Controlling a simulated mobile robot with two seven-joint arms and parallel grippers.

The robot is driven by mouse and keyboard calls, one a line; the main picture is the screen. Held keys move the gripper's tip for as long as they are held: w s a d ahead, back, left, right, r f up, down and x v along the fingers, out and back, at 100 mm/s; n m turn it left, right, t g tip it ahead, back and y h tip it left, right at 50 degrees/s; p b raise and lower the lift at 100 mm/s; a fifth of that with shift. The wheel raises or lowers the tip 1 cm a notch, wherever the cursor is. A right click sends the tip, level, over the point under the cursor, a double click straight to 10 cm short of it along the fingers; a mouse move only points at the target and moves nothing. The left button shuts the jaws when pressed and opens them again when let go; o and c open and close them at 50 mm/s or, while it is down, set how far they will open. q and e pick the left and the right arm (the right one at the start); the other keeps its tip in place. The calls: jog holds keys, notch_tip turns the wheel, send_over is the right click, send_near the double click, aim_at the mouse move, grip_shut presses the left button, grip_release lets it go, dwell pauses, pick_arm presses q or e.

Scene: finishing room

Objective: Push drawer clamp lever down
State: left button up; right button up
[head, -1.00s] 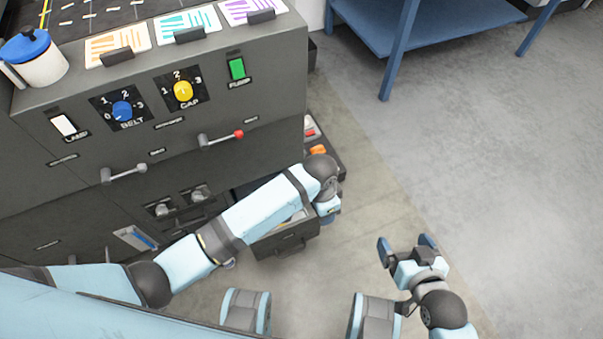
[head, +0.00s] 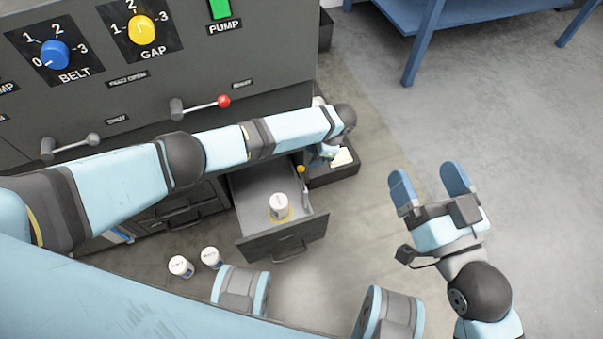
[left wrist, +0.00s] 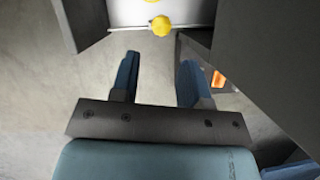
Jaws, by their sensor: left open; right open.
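An open grey drawer (head: 268,243) sticks out low from the machine. A short lever with a yellow knob (head: 301,169) is at its right side, and the knob also shows in the left wrist view (left wrist: 162,26) on a thin rod. A white jar (head: 279,204) stands in the drawer inside a yellow ring. My left gripper (left wrist: 158,62) is open and empty, with the yellow knob beyond its fingertips, apart from them; in the head view the arm and wrist mostly hide it. My right gripper (head: 428,180) is open and empty over the floor at the right.
Two white jars (head: 181,266) (head: 211,257) stand on the floor left of the drawer. A dark low box (head: 335,174) is right of it. The machine front has a red-knobbed lever (head: 223,101) and a grey-knobbed lever (head: 93,139). Floor at the right is clear, below a blue table (head: 428,35).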

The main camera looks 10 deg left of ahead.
aim_at(301, 172)
pick_arm(q)
jog(key=b+x, duration=0.3)
jog(key=x, duration=0.7)
jog(key=shift+d+f+b, duration=0.1)
jog(key=shift+b, duration=0.2)
pick_arm(e)
notch_tip(301, 172, down, 6)
jog(key=g, duration=0.2)
jog(key=shift+a+f+n+g, duration=0.2)
jog(key=shift+n+g, duration=0.1)
jog(key=shift+n, duration=0.1)
pick_arm(q)
grip_shut()
pick_arm(e)
jog(key=shift+r, duration=0.1)
